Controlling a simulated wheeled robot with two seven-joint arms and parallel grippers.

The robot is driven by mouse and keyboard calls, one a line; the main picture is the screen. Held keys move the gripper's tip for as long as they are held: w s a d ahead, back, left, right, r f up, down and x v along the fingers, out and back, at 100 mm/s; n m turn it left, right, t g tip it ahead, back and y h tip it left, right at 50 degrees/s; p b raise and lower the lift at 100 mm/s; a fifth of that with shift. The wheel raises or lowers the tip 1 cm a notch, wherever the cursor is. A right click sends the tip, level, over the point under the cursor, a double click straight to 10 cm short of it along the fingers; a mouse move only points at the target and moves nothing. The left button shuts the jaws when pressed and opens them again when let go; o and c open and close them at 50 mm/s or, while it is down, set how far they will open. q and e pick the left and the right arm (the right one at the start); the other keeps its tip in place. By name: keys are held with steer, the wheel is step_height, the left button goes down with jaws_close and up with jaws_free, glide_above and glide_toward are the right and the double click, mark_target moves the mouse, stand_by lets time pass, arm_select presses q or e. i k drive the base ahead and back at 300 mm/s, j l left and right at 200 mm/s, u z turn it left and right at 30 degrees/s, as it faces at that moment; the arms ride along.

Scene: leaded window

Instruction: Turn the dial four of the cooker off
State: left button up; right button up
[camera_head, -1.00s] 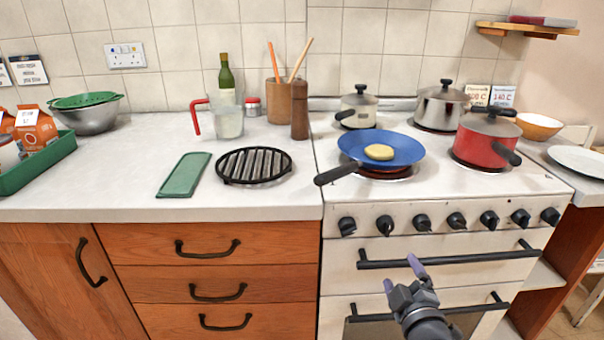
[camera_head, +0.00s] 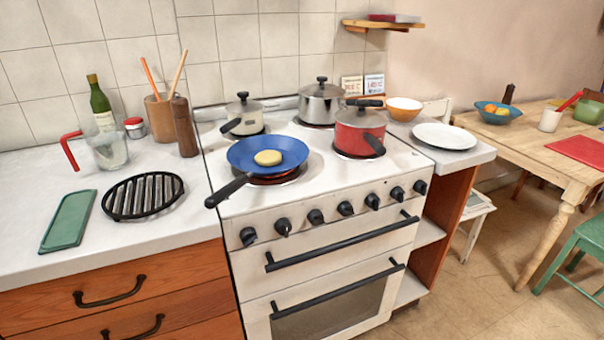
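The white cooker (camera_head: 225,285) stands in the middle of the view, with a row of several black dials along its front panel. The dial fourth from the left (camera_head: 346,208) is the middle one of the row. Its exact turn angle is too small to tell. A blue frying pan (camera_head: 243,150) with a round yellowish piece of food (camera_head: 268,158) sits on the front left hotplate (camera_head: 290,177), which looks reddish. Neither gripper is in view.
Black oven handles (camera_head: 340,243) stick out below the dials. The pan's handle (camera_head: 228,190) overhangs the cooker's front left edge. A counter with a black trivet (camera_head: 143,196) is at left. A wooden table (camera_head: 500,147) and green chair (camera_head: 585,245) are at right, with open floor before them.

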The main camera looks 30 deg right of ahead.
mark_target(345, 209)
steer(key=z, duration=0.45)
steer(key=i+l+z, duration=0.1)
steer(key=z, duration=0.75)
steer(key=i+l, duration=0.05)
